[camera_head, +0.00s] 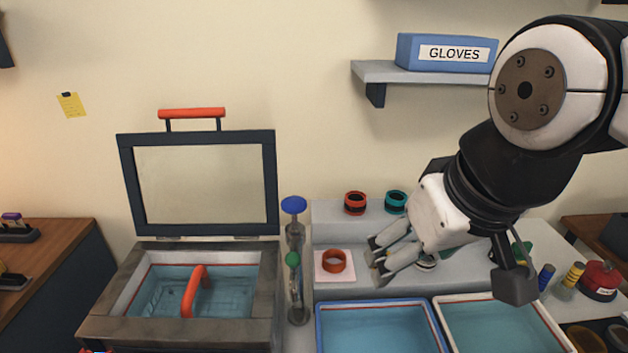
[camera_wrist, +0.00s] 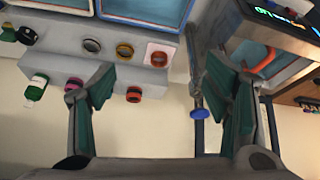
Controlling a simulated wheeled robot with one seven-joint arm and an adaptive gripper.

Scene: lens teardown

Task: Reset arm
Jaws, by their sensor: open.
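My gripper (camera_head: 378,262) is open and empty. It hangs in the air over the grey stepped stand, pointing left and a little down. In the wrist view its two fingers (camera_wrist: 168,112) are spread wide with nothing between them. Below and left of it in the head view, an orange-red ring (camera_head: 334,261) sits on a white pad; it also shows in the wrist view (camera_wrist: 159,58). A red ring (camera_head: 355,203) and a teal ring (camera_head: 396,202) stand on the upper step. My gripper and arm hide part of the stand.
An open box (camera_head: 97,327) with a raised framed lid (camera_head: 127,190) stands at left, beside blue- and green-topped valves (camera_head: 293,205). A blue-rimmed tray (camera_head: 320,330) and a white-rimmed tray (camera_head: 447,325) lie in front. A shelf (camera_head: 372,72) holds a GLOVES box (camera_head: 405,52). Bottles (camera_head: 600,280) stand at right.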

